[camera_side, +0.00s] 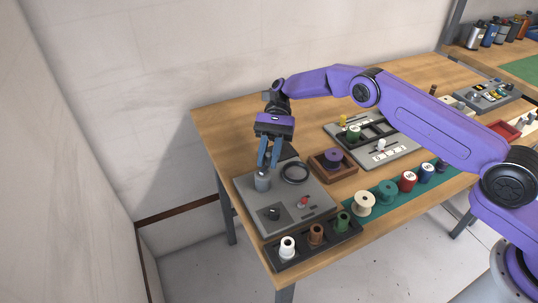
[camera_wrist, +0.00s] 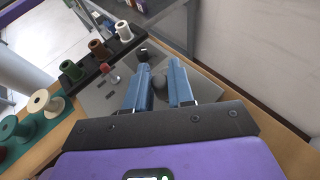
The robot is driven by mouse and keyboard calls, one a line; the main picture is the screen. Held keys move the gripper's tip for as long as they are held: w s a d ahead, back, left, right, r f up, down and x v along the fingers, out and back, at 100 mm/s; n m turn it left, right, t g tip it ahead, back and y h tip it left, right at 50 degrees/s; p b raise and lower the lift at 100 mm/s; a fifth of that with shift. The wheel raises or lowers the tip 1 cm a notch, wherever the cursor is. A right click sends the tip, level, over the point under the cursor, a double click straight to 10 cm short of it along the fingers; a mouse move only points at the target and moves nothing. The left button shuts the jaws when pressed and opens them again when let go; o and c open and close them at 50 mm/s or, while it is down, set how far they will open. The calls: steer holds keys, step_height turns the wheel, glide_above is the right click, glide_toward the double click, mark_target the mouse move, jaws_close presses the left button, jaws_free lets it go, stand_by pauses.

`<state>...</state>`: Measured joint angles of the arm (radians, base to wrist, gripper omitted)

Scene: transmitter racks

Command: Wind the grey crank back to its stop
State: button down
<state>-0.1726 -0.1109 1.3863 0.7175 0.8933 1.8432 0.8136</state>
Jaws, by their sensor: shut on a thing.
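The grey crank (camera_side: 262,181) shows in the side view as an upright grey cylinder at the back left of a grey panel box (camera_side: 300,215). My gripper (camera_side: 268,160) points down at it, with its blue fingers at the crank's top. In the wrist view the rounded grey end of the crank (camera_wrist: 158,82) sits between the two fingers of my gripper (camera_wrist: 157,75), which are shut on it. The fingers hide part of the crank, and I cannot tell its turn angle.
On the same box are a dark ring (camera_side: 295,172), a black knob (camera_side: 272,213) and a red-tipped lever (camera_side: 303,203). A dark rack of spools (camera_side: 315,243) stands along the front. A wooden tray with a purple spool (camera_side: 333,160) is close on the right.

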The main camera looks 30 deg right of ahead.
stand_by(0.4)
steer(key=c, duration=1.1)
jaws_free()
steer(key=shift+o, duration=0.2)
steer(key=shift+v, duration=1.5)
step_height(320, 180, up, 7)
steer(key=shift+c, duration=0.2)
